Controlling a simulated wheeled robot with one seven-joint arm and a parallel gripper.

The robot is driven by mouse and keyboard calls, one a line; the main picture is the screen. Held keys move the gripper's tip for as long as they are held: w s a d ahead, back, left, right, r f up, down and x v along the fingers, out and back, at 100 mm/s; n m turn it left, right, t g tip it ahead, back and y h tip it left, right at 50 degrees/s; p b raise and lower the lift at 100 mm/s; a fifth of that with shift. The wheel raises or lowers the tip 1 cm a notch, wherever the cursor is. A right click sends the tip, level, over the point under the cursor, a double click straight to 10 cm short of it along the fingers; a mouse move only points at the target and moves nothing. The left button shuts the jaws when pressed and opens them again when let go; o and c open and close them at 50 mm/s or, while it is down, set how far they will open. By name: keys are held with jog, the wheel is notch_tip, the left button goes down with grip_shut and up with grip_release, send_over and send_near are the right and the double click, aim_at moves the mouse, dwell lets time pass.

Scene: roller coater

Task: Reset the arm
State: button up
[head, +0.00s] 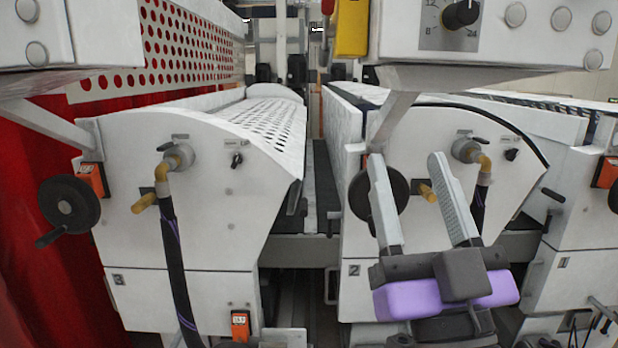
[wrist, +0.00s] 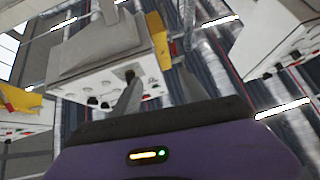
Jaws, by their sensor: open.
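My gripper (head: 412,188) is at the right of the head view, in front of the white machine unit marked 2. Its two grey fingers point up and stand apart, with nothing between them. Its purple and dark grey body is below them. In the wrist view the camera looks upward past the purple gripper body, and one finger (wrist: 127,103) shows clearly against a white control box (wrist: 105,80).
White machine units stand left (head: 200,220) and right (head: 380,290), with hoses, valves and black handwheels (head: 68,205). A control panel (head: 480,25) with a dial overhangs the gripper. A narrow gap (head: 322,190) separates the units. Red sheeting (head: 40,240) is at far left.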

jog(key=s+d+f+n+g, duration=0.1)
jog(key=s+f, duration=0.3)
jog(key=f, duration=0.4)
jog(key=s+d+f+n+g+y, duration=0.1)
jog(key=s+d+f+g, duration=0.15)
jog(key=f, duration=0.55)
jog(key=s+d+f+g, duration=0.1)
jog(key=s+f, duration=0.4)
jog(key=f, duration=0.3)
jog(key=s+d+f+m+g+h, duration=0.1)
jog(key=s+d+f+g+h, duration=0.1)
jog(key=s+f, duration=0.6)
jog(key=s+d+f+m+g+h, duration=0.1)
jog(key=s+d+f+m+g, duration=0.1)
jog(key=s+f, duration=0.6)
jog(key=s+d+g, duration=0.1)
jog(key=s+g, duration=0.1)
jog(key=s, duration=0.2)
jog(key=shift+s+f+h, duration=0.15)
jog(key=shift+h, duration=0.25)
jog(key=shift+g, duration=0.25)
